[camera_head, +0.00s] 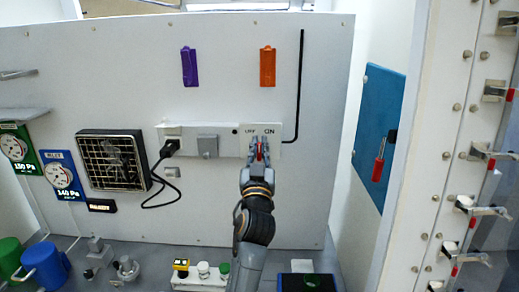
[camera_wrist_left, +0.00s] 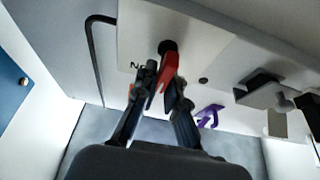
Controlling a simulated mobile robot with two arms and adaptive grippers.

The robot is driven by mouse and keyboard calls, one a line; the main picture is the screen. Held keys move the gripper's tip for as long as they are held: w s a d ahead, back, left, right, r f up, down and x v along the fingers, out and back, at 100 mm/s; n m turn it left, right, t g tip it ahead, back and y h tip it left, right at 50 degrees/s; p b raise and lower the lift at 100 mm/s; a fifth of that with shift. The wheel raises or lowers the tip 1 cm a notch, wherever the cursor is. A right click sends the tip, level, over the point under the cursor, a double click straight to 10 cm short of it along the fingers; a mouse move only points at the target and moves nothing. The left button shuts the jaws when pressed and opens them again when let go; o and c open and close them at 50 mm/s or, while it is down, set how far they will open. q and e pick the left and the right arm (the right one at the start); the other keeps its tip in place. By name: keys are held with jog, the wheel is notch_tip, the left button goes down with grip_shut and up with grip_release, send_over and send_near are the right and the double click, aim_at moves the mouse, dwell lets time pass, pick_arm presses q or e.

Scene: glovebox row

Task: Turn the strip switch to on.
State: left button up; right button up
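The power strip (camera_head: 225,140) is a long pale box on the white wall panel. The switch plate (camera_head: 282,146) at its right end has a partly covered label at left and "ON" at right. The red switch lever (camera_wrist_left: 168,72) comes out of a dark round pivot in the left wrist view. My left gripper (camera_head: 258,151) is in front of the plate, its fingers drawn in on both sides of the red lever. In the left wrist view the fingertips (camera_wrist_left: 164,82) appear to pinch it. The fingers hide part of the plate. My right gripper is in neither view.
A black plug (camera_head: 169,148) with a cord is in the strip's left end. A purple clip (camera_head: 189,67) and an orange clip (camera_head: 267,66) hang above. A fan (camera_head: 112,160) and gauges are at left. Small items stand on the bench below. A blue panel (camera_head: 378,130) is at right.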

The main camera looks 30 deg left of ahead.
aim_at(260, 143)
pick_arm(q)
jog(key=o, duration=0.4)
jog(key=shift+c, duration=0.2)
jog(key=shift+o, duration=0.5)
jog(key=shift+r, duration=0.35)
notch_tip(260, 143, up, 9)
jog(key=shift+r, duration=0.15)
